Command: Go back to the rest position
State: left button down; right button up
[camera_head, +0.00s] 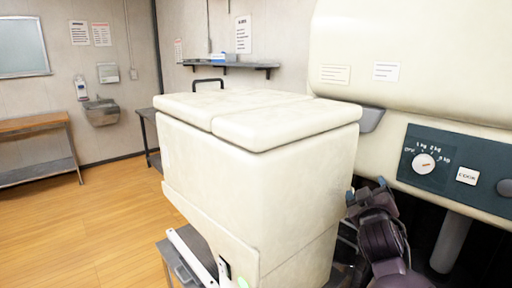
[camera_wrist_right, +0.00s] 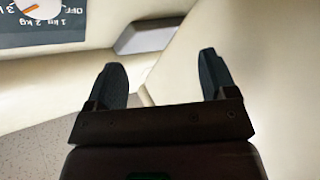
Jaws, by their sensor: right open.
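My right gripper (camera_wrist_right: 160,82) is open and empty in the right wrist view, its two dark fingers apart. In the head view my right arm comes up at the lower right, and the gripper (camera_head: 366,190) is partly in sight in the gap between the cream lidded box and the cream machine. Cream surfaces lie close beyond the fingers in the wrist view. My left gripper is not in view.
The big cream box (camera_head: 255,190) with a closed lid fills the middle. The cream machine (camera_head: 420,60) with a dial panel (camera_head: 455,170) stands at right. A wooden-topped table (camera_head: 35,124) is far left. The wooden floor (camera_head: 85,220) at left is clear.

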jog(key=s+f+m+g+y, duration=0.3)
jog(key=s+f+g, duration=0.3)
jog(key=s+f, duration=2.8)
notch_tip(320, 180, down, 3)
jog(key=shift+s+d+r+g+y, duration=0.15)
jog(key=shift+s+g+y, duration=0.2)
jog(key=shift+y, duration=0.35)
